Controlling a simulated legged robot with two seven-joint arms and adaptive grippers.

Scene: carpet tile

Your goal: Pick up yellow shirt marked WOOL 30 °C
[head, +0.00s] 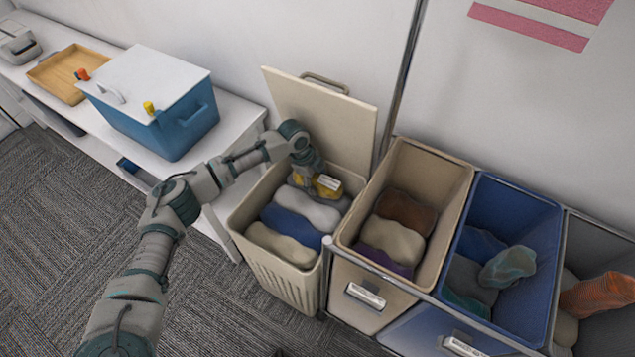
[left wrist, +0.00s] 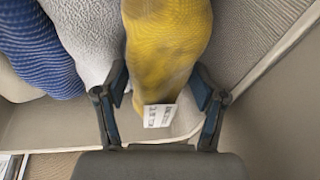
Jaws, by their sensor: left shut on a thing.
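The yellow shirt (left wrist: 165,45) is a rolled yellow bundle with a small white tag (left wrist: 159,116). The print on the tag is too small to read. In the head view the yellow shirt (head: 328,186) lies at the back of the cream lidded hamper (head: 285,272), partly hidden by my gripper. My left gripper (head: 313,180) reaches down into the hamper and is shut on the shirt. In the left wrist view its fingers (left wrist: 160,100) stand on either side of the yellow cloth. My right gripper is in neither view.
In the hamper beside the shirt lie a light grey roll (head: 312,212), a blue roll (head: 290,226) and a cream roll (head: 280,244). The hamper's lid (head: 325,120) stands open behind. A beige bin (head: 450,185) and a blue bin (head: 530,215) stand to the right, a white bench (head: 240,125) to the left.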

